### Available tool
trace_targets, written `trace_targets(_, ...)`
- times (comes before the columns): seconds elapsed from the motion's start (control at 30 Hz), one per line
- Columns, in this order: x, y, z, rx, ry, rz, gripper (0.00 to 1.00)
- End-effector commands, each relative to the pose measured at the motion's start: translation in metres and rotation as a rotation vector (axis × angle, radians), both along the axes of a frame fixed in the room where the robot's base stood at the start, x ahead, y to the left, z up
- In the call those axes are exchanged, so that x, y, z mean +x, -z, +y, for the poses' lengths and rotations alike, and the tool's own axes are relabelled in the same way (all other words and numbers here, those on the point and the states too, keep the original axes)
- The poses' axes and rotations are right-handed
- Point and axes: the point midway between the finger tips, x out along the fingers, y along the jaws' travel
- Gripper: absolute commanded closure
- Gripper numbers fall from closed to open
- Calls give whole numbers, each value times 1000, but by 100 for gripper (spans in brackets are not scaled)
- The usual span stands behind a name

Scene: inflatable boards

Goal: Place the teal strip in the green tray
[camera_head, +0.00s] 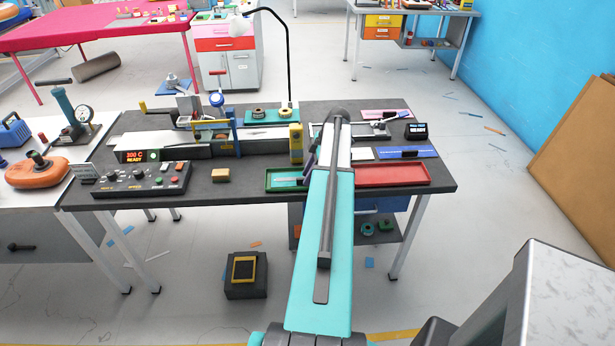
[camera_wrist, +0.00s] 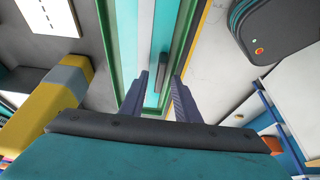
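The green tray (camera_head: 267,181) is on the dark bench, partly hidden behind my arm. Its long green walls also show in the wrist view (camera_wrist: 185,42). A teal strip (camera_wrist: 163,45) lies lengthwise inside the tray in the wrist view, beside a pale band; a teal patch (camera_head: 285,181) shows there in the head view. My gripper (camera_wrist: 158,77) is over the tray with its two fingers apart, and the strip shows between them. A small dark grey piece lies by the right finger. I cannot tell whether the fingers touch the strip. The fingertips are mostly hidden in the head view.
A red tray (camera_head: 392,175) lies right of my arm. A yellow upright object (camera_head: 296,143) stands close behind the green tray. A wooden block (camera_head: 220,175) and a control box (camera_head: 143,179) are to the left. The bench's front edge is close to the tray.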

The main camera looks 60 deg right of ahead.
Motion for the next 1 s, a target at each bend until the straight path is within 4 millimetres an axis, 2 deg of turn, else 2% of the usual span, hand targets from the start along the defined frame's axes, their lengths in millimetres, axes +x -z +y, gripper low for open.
trace_targets(0.27, -7, -19, -6, -3, 1, -1, 71)
trace_targets(1.0, -33, -95, -24, -1, 2, -1, 71)
